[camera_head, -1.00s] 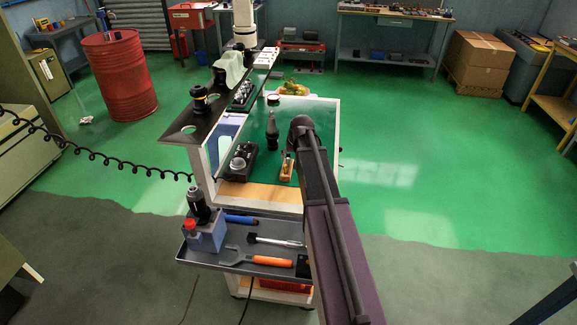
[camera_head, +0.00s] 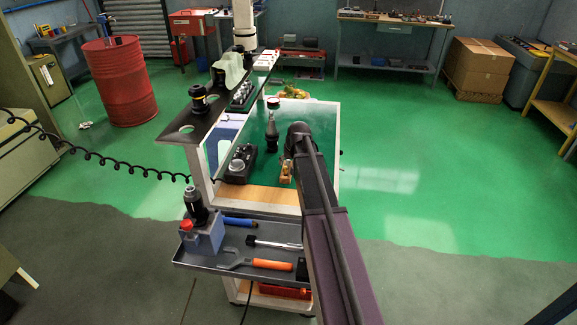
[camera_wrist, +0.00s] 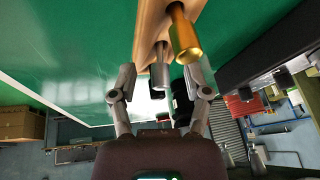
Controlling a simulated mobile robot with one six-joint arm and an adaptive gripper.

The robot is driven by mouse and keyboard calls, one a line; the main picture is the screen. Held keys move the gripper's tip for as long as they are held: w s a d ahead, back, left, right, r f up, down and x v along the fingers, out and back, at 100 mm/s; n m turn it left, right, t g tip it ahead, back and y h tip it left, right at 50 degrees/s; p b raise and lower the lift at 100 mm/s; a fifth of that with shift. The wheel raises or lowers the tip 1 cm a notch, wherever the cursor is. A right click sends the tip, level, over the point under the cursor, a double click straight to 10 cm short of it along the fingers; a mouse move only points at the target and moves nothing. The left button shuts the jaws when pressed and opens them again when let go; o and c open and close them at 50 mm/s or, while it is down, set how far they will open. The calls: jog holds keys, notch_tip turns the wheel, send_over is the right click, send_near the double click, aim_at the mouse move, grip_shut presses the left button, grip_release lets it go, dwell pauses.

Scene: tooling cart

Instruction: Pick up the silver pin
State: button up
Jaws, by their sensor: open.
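The silver pin (camera_wrist: 160,70) sticks out of a wooden block (camera_wrist: 150,25) in the wrist view, beside a thicker brass-coloured pin (camera_wrist: 185,38). My gripper (camera_wrist: 162,78) is open, with one finger on each side of the silver pin's end. I see no clear contact between fingers and pin. The brass-coloured pin lies close by the right finger. In the head view the wooden block (camera_head: 286,173) stands on the cart's green top, just left of my arm. My arm hides the fingers there, and the silver pin cannot be made out.
A black holder with a silver knob (camera_head: 240,163) stands left of the block. A dark tapered tool holder (camera_head: 271,132) stands behind it. A black shelf with holes (camera_head: 190,132) runs along the cart's left side. A lower tray (camera_head: 215,259) holds hand tools.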

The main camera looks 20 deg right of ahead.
aim_at(289, 161)
grip_shut()
jog(key=shift+r, duration=0.2)
dwell(0.3)
notch_tip(289, 161, up, 10)
jog(key=p, duration=1)
jog(key=shift+f, duration=0.2)
jog(key=shift+s, duration=0.15)
dwell(0.7)
